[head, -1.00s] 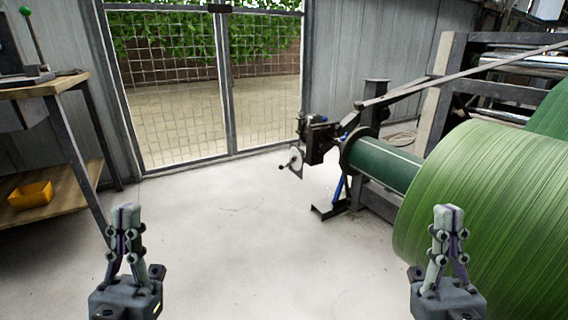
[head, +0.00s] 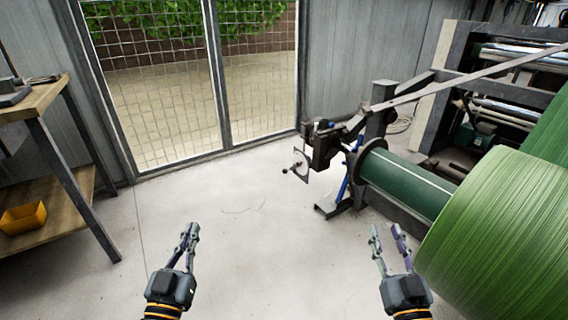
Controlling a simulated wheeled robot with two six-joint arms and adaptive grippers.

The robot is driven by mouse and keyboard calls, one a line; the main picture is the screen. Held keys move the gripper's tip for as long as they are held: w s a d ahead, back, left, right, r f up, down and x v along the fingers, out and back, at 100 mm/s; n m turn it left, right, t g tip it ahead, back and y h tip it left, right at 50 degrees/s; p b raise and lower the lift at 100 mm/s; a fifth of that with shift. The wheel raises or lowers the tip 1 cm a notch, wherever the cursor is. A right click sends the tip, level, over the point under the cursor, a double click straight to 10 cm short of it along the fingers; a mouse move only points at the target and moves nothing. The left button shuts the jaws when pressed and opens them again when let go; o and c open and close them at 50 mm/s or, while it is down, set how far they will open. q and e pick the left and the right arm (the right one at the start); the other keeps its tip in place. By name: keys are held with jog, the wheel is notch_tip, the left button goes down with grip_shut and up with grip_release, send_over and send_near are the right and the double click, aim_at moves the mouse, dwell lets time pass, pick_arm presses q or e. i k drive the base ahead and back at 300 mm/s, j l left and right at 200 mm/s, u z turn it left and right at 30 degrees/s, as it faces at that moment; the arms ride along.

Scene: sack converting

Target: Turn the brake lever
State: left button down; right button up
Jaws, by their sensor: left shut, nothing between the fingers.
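The brake unit (head: 322,150) is a dark assembly at the end of the green roll's shaft, right of centre in the head view. A pale disc (head: 300,166) with a small dark-knobbed handle (head: 286,171) sits on its left side. I cannot tell for sure whether this handle is the brake lever. My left gripper (head: 190,228) is shut and empty, low and left of the unit. My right gripper (head: 387,228) is open and empty, in front of the shaft's roll. Neither gripper touches the unit.
A large green roll (head: 510,230) fills the right side, with its dark green core (head: 405,183) reaching left. A wooden bench (head: 45,98) with a yellow bin (head: 22,218) stands at left. A mesh gate (head: 180,90) is behind. The pale floor (head: 235,200) between is clear.

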aim_at(285, 170)
jog(key=i+j+z, duration=0.1)
jog(key=i+j, duration=0.15)
jog(key=j, duration=0.15)
jog(key=i+j+z, duration=0.1)
jog(key=j, duration=0.3)
jog(key=i+j+z, duration=0.1)
jog(key=i+j, duration=0.2)
jog(key=i+j+z, duration=0.1)
jog(key=j, duration=0.45)
jog(key=i+j+z, duration=0.1)
jog(key=i+j, duration=0.15)
jog(key=j, duration=0.2)
jog(key=i+j, duration=0.15)
jog(key=j, duration=0.3)
jog(key=i+j+z, duration=0.15)
jog(key=j, duration=0.3)
jog(key=i+j+z, duration=0.1)
jog(key=j, duration=0.4)
jog(key=i, duration=0.05)
